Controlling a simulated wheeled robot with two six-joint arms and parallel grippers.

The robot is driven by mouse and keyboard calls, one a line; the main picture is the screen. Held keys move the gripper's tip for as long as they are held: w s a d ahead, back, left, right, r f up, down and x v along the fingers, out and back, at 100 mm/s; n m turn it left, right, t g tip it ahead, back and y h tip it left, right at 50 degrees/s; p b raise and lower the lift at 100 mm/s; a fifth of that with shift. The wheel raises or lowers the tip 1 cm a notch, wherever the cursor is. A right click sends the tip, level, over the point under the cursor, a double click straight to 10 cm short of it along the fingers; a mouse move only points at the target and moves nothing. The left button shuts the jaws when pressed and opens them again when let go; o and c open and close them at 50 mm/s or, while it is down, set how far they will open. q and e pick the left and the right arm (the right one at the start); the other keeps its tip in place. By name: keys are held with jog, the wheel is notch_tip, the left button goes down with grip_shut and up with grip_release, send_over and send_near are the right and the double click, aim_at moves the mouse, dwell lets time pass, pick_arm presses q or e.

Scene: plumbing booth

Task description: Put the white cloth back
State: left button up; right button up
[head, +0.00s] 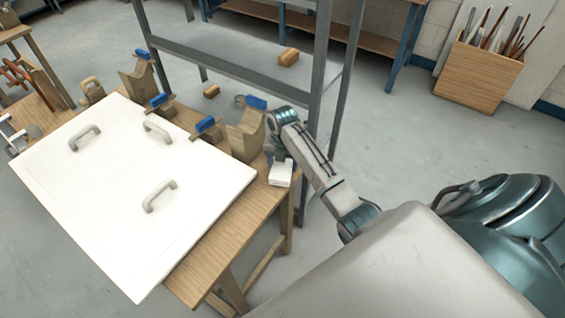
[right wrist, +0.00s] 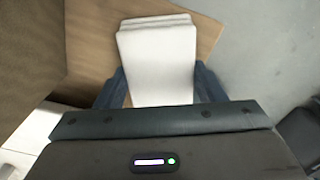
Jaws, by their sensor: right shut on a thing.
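The white cloth (head: 281,174) is a small folded pad near the right corner of the wooden workbench (head: 196,284). My right gripper (head: 277,157) is at the cloth, with its arm coming in from the right. In the right wrist view, the folded cloth (right wrist: 157,55) lies between the two dark fingers of the right gripper (right wrist: 159,80), which is shut on it. Its layers show at the far end, with bench wood around it. I cannot tell whether the cloth touches the bench top. My left gripper is not in view.
A large white panel (head: 130,205) with several grey handles covers most of the bench. Wooden blocks with blue-topped clamps (head: 208,127) line its far edge. A grey metal frame (head: 318,75) stands behind. A wooden bin (head: 478,75) of rods stands far right. Open floor (head: 430,140) lies between.

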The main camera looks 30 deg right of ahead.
aim_at(283, 164)
jog(key=shift+f, duration=0.1)
jog(key=o, duration=0.9)
notch_tip(283, 164, up, 7)
jog(key=shift+f+b, duration=0.1)
jog(key=shift+b, duration=0.75)
notch_tip(283, 164, up, 6)
jog(key=p, duration=0.3)
jog(key=shift+f, duration=0.2)
